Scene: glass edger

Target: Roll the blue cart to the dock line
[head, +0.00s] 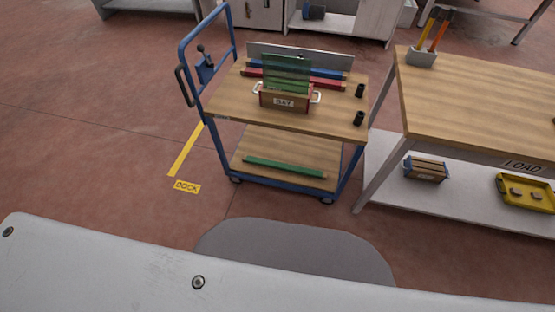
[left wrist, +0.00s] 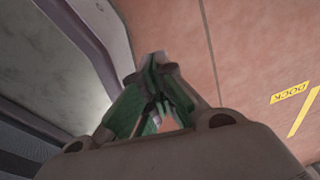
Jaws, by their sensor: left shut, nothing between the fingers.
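The blue cart (head: 230,152) stands ahead in the head view, with a wooden top, a lower wooden shelf and a blue push handle (head: 181,75) on its left side. The yellow dock line (head: 187,150) is on the floor at the cart's left, with a yellow DOCK label (head: 187,187) at its near end. The left wrist view also shows the dock line (left wrist: 304,112) and the label (left wrist: 290,93). My left gripper (left wrist: 158,62) is shut and empty, above the floor and apart from the cart. Neither gripper shows in the head view.
On the cart are a wooden box labelled BAY (head: 284,100) with green glass, red and blue bars, and black cups. A workbench (head: 470,90) stands close to the cart's right, with a yellow tray (head: 524,192) on its lower shelf. The floor left of the cart is clear.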

